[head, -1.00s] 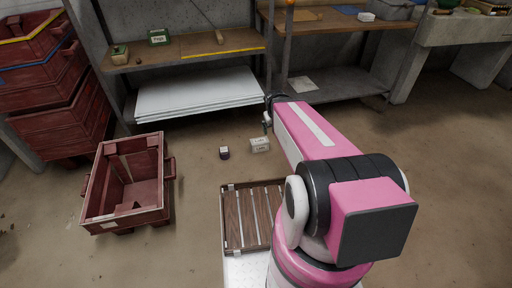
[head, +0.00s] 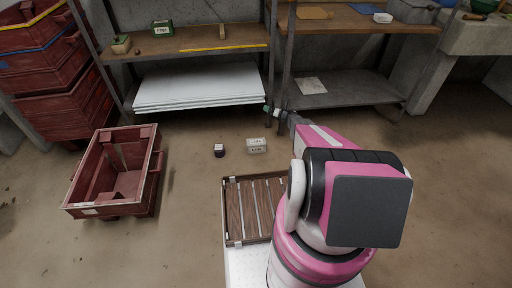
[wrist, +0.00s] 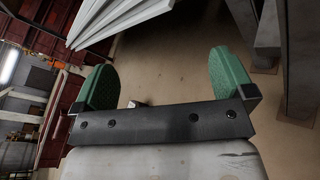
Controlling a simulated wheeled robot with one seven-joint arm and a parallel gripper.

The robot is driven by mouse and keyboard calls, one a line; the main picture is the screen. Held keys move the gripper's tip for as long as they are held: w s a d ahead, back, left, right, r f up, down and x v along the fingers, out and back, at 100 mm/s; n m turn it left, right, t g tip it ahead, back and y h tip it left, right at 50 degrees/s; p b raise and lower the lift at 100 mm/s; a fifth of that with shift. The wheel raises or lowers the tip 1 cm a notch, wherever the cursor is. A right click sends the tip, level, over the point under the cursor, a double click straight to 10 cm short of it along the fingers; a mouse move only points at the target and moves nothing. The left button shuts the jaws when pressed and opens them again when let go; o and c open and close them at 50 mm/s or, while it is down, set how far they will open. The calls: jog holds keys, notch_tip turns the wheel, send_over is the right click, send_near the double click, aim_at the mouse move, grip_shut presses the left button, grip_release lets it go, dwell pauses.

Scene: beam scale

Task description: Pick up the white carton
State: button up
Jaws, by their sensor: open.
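The white carton (head: 257,145), a small box with dark lettering, sits on the floor in the head view, just beyond the slatted wooden tray. My gripper (head: 270,110) is beyond it and slightly right, above the floor near the shelf post, and does not touch it. In the wrist view my gripper (wrist: 160,70) has its two green fingers spread wide with nothing between them. A small pale object shows there just past the gripper's dark bar, mostly hidden; I cannot tell whether it is the carton.
A small dark purple box (head: 219,150) with a white top stands left of the carton. A red crate (head: 152,170) is farther left, and the wooden tray (head: 230,215) is in front. Shelves with white panels (head: 200,88) stand behind. Floor around the carton is mostly clear.

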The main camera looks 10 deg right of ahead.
notch_tip(320, 180, down, 14)
jog(key=s+n+g+y, duration=0.3)
jog(key=n+g+y, duration=0.35)
jog(key=n, duration=0.45)
jog(key=n+g+y, duration=0.2)
jog(key=n+g, duration=0.4)
send_near(261, 141)
jog(key=shift+w+d+f, duration=0.2)
jog(key=shift+w+f, duration=0.35)
jog(key=shift+w, duration=0.05)
jog(key=shift+s+f+n+g, duration=0.1)
jog(key=shift+s+n+g, duration=0.15)
jog(key=shift+n+g, duration=0.1)
jog(key=a, duration=1)
jog(key=shift+s+a+r, duration=0.15)
jog(key=shift+a+r, duration=0.15)
jog(key=c, duration=1.1)
